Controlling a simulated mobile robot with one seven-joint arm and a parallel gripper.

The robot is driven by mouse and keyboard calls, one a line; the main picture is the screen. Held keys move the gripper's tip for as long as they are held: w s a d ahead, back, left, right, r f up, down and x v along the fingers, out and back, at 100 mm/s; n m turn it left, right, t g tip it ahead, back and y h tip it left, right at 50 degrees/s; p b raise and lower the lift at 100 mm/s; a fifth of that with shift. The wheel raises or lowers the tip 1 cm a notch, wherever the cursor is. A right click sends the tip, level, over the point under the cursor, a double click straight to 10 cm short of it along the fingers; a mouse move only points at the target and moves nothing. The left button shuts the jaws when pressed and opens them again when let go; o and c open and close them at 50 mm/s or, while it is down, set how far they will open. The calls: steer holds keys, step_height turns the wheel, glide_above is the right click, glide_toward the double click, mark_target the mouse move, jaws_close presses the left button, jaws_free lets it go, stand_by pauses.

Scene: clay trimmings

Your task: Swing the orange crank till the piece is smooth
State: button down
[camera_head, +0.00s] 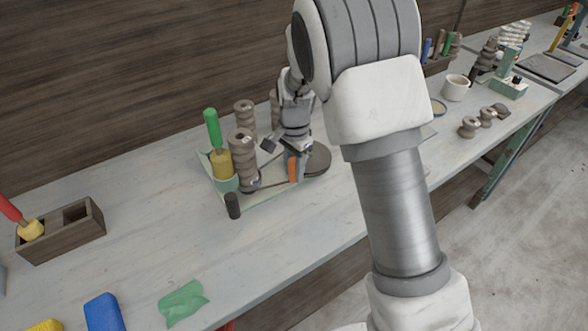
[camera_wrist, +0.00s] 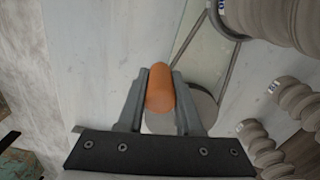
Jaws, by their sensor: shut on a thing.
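My gripper (camera_head: 291,158) is shut on the orange crank (camera_head: 292,170), on its upright handle. In the wrist view the orange crank (camera_wrist: 160,88) sits between both fingers of my gripper (camera_wrist: 160,75). A dark round wheel (camera_head: 317,160) lies beside the handle. A belt runs from the wheel's side toward a ridged grey-brown clay piece (camera_head: 243,158), which stands upright on the pale green base (camera_head: 267,206). The ridged piece also shows at the top right of the wrist view (camera_wrist: 285,18). My gripper and arm hide part of the wheel and crank.
A green-handled tool (camera_head: 212,130) stands in a holder beside the piece, with a black upright peg (camera_head: 232,206) in front. More ridged pieces (camera_head: 244,112) stand behind.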

steer(key=shift+d, duration=0.1)
steer(key=d+n, duration=0.3)
steer(key=n, duration=0.1)
steer(key=shift+s+d+b, duration=0.3)
steer(key=shift+d+b, duration=0.05)
steer(key=shift+d, duration=0.05)
steer(key=d+n, duration=0.2)
steer(key=n, duration=0.1)
steer(key=shift+w+d, duration=0.15)
steer(key=shift+d, duration=0.1)
steer(key=d+n, duration=0.1)
steer(key=w+d+n, duration=0.1)
steer(key=n, duration=0.1)
steer(key=w+d+n, duration=0.1)
steer(key=d, duration=0.1)
steer(key=shift+r, duration=0.1)
steer(key=w+d+n, duration=0.1)
steer(key=n, duration=0.1)
steer(key=w+d+n+p, duration=0.1)
steer(key=n, duration=0.1)
steer(key=w+d+n, duration=0.1)
steer(key=w+n, duration=0.1)
steer(key=shift+p, duration=0.3)
steer(key=w+n, duration=0.1)
steer(key=w+d+n+p, duration=0.1)
steer(key=n, duration=0.1)
steer(key=shift+w, duration=0.3)
steer(key=shift+w+n, duration=0.9)
